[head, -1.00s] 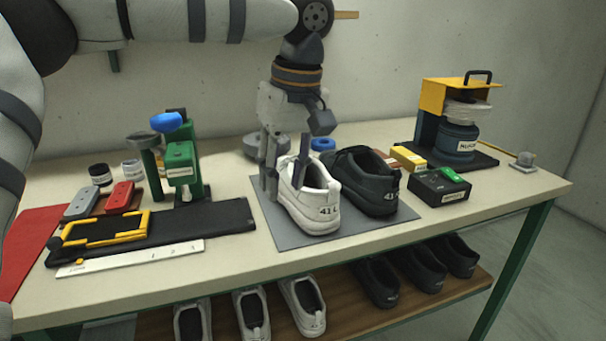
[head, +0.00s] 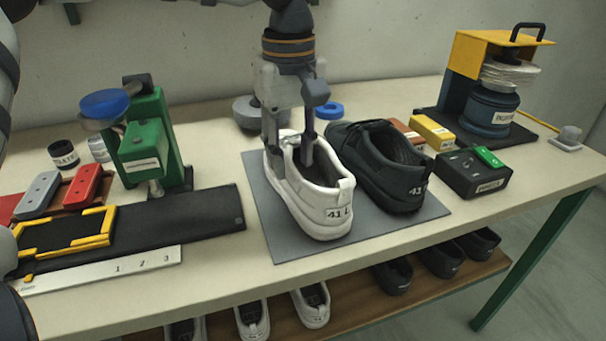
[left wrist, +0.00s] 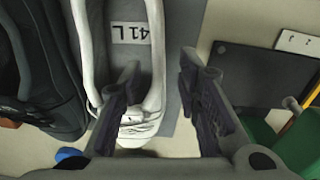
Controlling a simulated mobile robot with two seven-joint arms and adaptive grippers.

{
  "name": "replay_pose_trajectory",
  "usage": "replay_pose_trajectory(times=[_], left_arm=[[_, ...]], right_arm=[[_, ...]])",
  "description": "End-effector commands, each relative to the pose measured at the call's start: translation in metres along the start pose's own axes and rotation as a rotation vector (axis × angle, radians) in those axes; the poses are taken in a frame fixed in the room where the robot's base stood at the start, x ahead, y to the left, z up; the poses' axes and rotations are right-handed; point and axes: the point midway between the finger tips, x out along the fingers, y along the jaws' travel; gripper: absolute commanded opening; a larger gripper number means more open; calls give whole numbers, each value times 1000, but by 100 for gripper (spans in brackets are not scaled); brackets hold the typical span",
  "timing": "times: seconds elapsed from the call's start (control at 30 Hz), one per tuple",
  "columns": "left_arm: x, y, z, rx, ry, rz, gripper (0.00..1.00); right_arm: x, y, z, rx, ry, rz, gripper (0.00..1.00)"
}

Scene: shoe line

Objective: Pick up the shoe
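A white shoe (head: 320,212) labelled "41 L" stands upright on a grey mat (head: 262,205), heel towards me. A black shoe (head: 400,190) labelled "41" stands just right of it on the same mat. My left gripper (head: 288,152) points down at the white shoe. In the left wrist view its two fingers (left wrist: 160,78) are apart, one over the shoe opening and one outside its side wall. The white shoe (left wrist: 131,33) lies under the first finger; I cannot tell whether either finger touches it. My right gripper is not in view.
A green device (head: 150,150) and a black board (head: 205,215) are to the left. A black box (head: 472,178), small cartons (head: 432,132) and a yellow spool stand (head: 485,45) are to the right. More shoes sit on the lower shelf (head: 350,305).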

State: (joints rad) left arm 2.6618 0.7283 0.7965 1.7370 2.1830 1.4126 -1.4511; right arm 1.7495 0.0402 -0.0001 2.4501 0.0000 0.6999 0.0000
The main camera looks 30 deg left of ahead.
Motion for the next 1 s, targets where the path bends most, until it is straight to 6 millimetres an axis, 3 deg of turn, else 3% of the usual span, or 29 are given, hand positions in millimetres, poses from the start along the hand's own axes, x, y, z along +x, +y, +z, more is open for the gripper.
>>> replay_pose_trajectory(times=[0.1,0.2,0.4,0.57,1.0], left_arm=[[22,-2,4,0,1,-1,31],[32,-2,3,0,1,2,31],[32,-2,3,0,3,3,31],[32,-2,3,0,3,3,0],[31,-1,3,-1,4,5,0]], right_arm=[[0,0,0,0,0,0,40],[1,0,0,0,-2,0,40],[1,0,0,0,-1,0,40],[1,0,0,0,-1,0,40],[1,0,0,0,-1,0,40]])
